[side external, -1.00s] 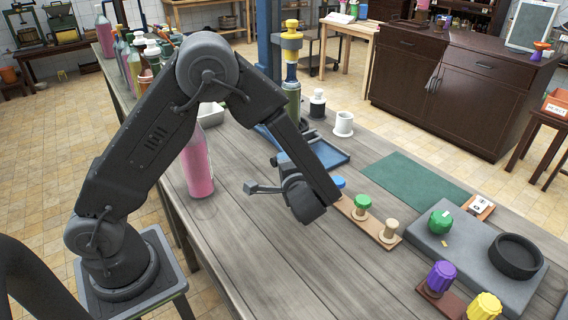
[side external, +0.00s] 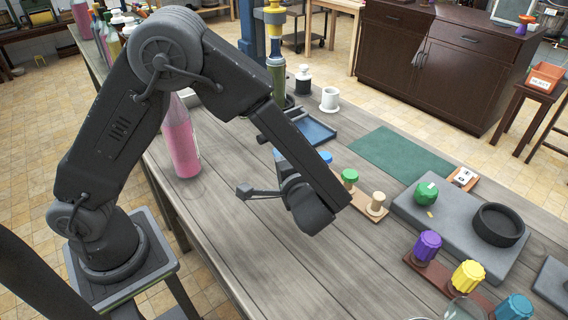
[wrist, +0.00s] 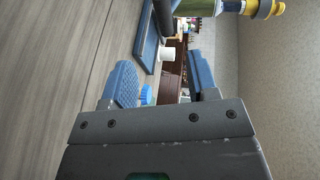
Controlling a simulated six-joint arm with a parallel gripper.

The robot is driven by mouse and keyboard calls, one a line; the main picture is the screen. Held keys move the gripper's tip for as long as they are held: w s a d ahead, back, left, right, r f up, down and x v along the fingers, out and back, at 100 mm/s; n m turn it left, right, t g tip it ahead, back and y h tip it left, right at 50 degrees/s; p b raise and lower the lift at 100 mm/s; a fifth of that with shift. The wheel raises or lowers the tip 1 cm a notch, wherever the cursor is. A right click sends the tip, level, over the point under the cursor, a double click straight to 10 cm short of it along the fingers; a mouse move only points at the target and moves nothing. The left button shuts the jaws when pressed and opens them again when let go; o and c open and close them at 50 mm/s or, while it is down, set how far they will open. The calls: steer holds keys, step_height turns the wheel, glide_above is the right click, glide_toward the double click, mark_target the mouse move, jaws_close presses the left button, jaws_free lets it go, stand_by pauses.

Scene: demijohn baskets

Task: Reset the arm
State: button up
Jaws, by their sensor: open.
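My gripper (side external: 279,154) hangs above the wooden table, empty, mostly hidden behind my wrist in the side view. In the wrist view my gripper (wrist: 160,75) shows two blue-padded fingers standing wide apart. Nothing is held between them. A blue cap (wrist: 147,95) shows beyond the left finger in the wrist view. It also shows in the side view, as a blue cap (side external: 325,157) partly hidden behind my arm.
A pink bottle (side external: 181,145) stands left of my gripper. A green cap (side external: 349,176) and a beige knob (side external: 376,203) stand on a wooden strip to the right. A grey slab (side external: 440,235) holds a black ring (side external: 498,225).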

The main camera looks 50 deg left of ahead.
steer(key=s+a+r+n+h, duration=0.2)
steer(key=s+r+n+h, duration=0.1)
steer(key=s+r+h, duration=1)
steer(key=s+h, duration=0.1)
steer(key=s, duration=0.2)
steer(key=shift+r+n, duration=0.25)
steer(key=shift+n, duration=0.05)
steer(key=shift+s, duration=0.1)
stand_by(0.3)
